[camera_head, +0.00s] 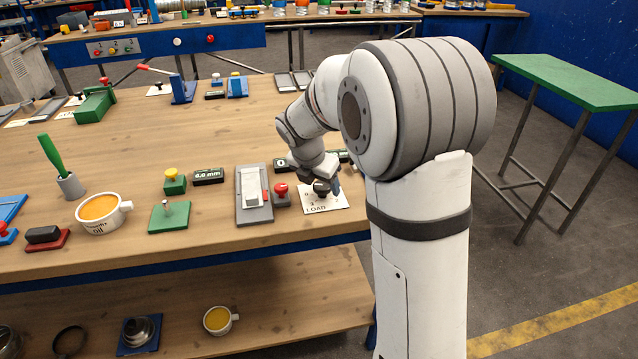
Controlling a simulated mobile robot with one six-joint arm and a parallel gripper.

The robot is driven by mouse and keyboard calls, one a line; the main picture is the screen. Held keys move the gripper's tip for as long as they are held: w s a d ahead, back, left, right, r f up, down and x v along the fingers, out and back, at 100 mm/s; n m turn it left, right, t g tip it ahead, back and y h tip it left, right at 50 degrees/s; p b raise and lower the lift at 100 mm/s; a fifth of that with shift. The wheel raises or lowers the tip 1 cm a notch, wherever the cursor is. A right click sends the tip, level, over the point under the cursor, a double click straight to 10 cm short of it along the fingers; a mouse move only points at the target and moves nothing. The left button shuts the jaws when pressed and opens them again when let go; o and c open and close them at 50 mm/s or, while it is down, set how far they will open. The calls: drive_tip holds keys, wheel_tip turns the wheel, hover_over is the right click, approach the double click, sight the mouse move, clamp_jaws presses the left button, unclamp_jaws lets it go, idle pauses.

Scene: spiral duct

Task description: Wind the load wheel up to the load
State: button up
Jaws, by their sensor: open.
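A white plate marked LOAD (318,206) lies near the front right of the wooden bench, with a few printed figures partly hidden. A small dark knob, which looks like the load wheel (321,187), stands on this plate. My gripper (330,184) is open and points down right at the wheel, with a blue finger showing on its right side. My arm and fingers hide part of the wheel and plate. I cannot tell whether the fingers touch the wheel or stand around it. The wheel's setting is too small to read.
Left of the plate are a red-knobbed block (281,195) and a grey device with a white slide (252,192). Further left are a 0.0 mm display (208,176), a green plate with a peg (170,215) and a full cup (103,212).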

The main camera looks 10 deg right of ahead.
drive_tip(key=shift+c, duration=0.2)
drive_tip(key=c, duration=0.9)
drive_tip(key=shift+a, duration=0.1)
